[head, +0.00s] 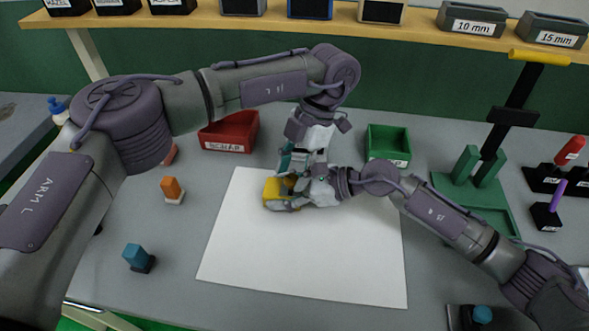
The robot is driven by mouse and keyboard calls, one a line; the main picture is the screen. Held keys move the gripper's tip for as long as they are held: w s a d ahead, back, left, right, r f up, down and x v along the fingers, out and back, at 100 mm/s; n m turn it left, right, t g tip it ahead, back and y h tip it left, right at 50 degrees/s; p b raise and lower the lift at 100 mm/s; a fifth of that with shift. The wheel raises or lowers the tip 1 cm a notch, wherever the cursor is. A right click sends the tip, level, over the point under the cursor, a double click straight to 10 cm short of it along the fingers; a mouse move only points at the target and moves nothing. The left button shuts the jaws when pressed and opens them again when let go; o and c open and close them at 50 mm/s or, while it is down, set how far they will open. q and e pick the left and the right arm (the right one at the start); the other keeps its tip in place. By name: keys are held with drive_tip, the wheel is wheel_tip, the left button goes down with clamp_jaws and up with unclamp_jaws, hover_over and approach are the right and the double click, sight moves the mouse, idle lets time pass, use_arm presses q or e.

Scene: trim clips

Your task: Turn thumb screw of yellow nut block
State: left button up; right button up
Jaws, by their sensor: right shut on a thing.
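The yellow nut block (270,189) is held over the upper left part of the white sheet (300,255). My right gripper (287,195) comes in from the right and is shut on the block. My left gripper (291,166) reaches down from above, right at the block and close against the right gripper. Whether its fingers are open or shut does not show. The thumb screw cannot be made out; the two grippers cover much of the block's right side.
A red bin (230,132) and a green bin (388,143) stand behind the sheet. An orange block (172,188) and a blue block (135,256) stand at left. A green fixture (475,195) stands at right. The sheet's front half is clear.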

use_arm(q)
drive_tip(key=shift+s+d+r, duration=0.1)
drive_tip(key=shift+d, duration=0.05)
drive_tip(key=v, duration=0.7)
drive_tip(key=shift+r, duration=0.4)
drive_tip(key=s+a+r+m+t+h, duration=0.3)
drive_tip(key=a+m+t+h, duration=0.1)
drive_tip(key=a+h, duration=0.4)
drive_tip(key=x, duration=1.1)
drive_tip(key=shift+s+d+f, duration=0.1)
drive_tip(key=shift+s+d, duration=0.05)
